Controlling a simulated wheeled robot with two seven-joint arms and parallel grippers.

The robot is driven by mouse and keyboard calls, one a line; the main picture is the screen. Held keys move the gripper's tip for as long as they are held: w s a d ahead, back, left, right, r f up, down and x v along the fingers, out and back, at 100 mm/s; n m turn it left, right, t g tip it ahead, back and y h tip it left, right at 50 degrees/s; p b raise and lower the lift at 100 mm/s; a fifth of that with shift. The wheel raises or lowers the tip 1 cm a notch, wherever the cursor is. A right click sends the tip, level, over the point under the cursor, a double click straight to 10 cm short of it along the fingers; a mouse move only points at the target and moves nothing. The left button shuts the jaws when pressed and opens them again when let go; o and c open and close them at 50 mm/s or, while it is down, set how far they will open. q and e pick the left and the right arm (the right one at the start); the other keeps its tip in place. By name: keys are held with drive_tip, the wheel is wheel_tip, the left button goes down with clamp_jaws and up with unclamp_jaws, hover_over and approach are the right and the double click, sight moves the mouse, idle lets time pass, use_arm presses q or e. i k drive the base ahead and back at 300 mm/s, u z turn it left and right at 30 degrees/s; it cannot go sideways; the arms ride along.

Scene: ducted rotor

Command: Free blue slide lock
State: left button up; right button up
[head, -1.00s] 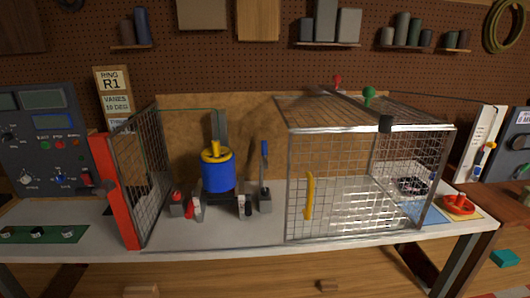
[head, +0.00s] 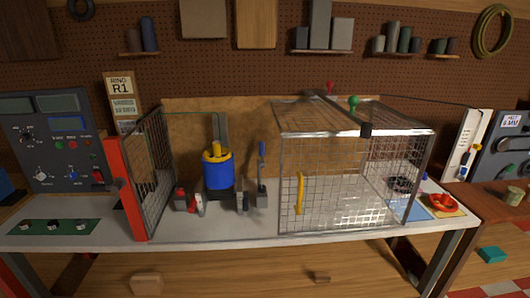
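A blue-topped upright lever (head: 262,149) stands on a grey block at the middle of the bench; I cannot tell whether it is the blue slide lock. To its left, a blue drum with a yellow top (head: 217,170) sits on a dark stand. Small red, white and grey parts (head: 190,202) stand around its foot. A wire mesh cage (head: 340,180) with a yellow handle (head: 299,193) stands to the right of the lever. A mesh panel with a red post (head: 126,188) stands to the left of the drum. Neither of my grippers is in view.
A control panel (head: 60,140) stands at the left, with a green strip (head: 54,227) in front. A red ring part (head: 443,202) lies right of the cage. Green and red knobs (head: 353,103) top the cage. The bench front (head: 210,236) is clear.

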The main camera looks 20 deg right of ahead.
sight(261, 144)
drive_tip(key=k, duration=1.05)
drive_tip(key=z, duration=0.6)
drive_tip(key=i, duration=0.55)
drive_tip(key=z, duration=0.9)
drive_tip(key=i, duration=0.85)
drive_tip(key=u, duration=0.55)
drive_tip(key=i, duration=0.8)
drive_tip(key=u, duration=0.85)
